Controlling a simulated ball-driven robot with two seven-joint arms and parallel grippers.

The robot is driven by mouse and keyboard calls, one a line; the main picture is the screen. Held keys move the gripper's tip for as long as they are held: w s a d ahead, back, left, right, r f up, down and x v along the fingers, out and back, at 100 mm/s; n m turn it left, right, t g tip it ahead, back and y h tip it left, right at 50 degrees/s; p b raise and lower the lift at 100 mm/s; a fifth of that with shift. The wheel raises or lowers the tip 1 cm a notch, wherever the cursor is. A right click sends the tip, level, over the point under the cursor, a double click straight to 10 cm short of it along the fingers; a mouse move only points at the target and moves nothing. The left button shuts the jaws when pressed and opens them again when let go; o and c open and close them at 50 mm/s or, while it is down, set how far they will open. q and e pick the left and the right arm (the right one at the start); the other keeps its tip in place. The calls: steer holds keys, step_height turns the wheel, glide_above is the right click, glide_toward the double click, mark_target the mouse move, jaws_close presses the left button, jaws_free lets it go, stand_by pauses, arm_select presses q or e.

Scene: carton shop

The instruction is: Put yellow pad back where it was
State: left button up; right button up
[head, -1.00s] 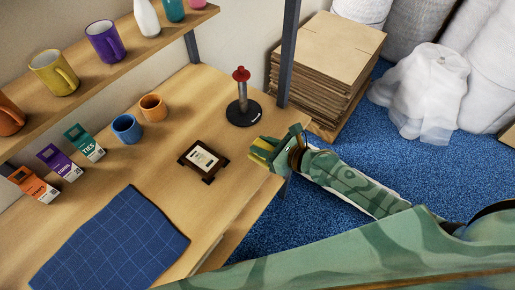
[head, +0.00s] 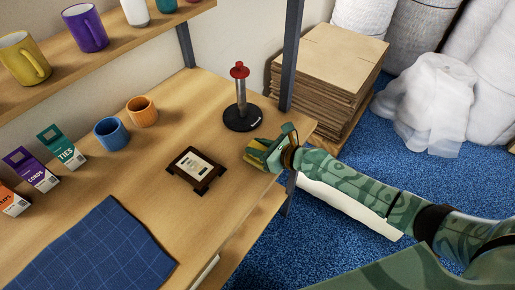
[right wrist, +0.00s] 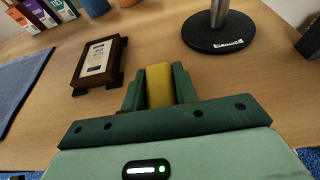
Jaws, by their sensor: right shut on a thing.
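The yellow pad (right wrist: 159,85) is between the green fingers of my right gripper (right wrist: 160,88) in the right wrist view. In the head view, my right gripper (head: 262,154) is at the right edge of the wooden table, shut on the pad, just right of the framed card and in front of the black-based stand. Most of the pad is hidden by the fingers there. Whether it touches the table I cannot tell. My left gripper is not in view.
The dark wooden frame (head: 195,170) lies left of my right gripper. The red-topped stand (head: 241,112) is behind it. Blue (head: 112,134) and orange (head: 143,110) cups, small boxes (head: 61,146) and a blue cloth (head: 92,250) stand farther left. Bare table lies between frame and stand.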

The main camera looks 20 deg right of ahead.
steer(key=shift+f, duration=0.1)
steer(key=o, duration=0.9)
steer(key=shift+o, duration=0.2)
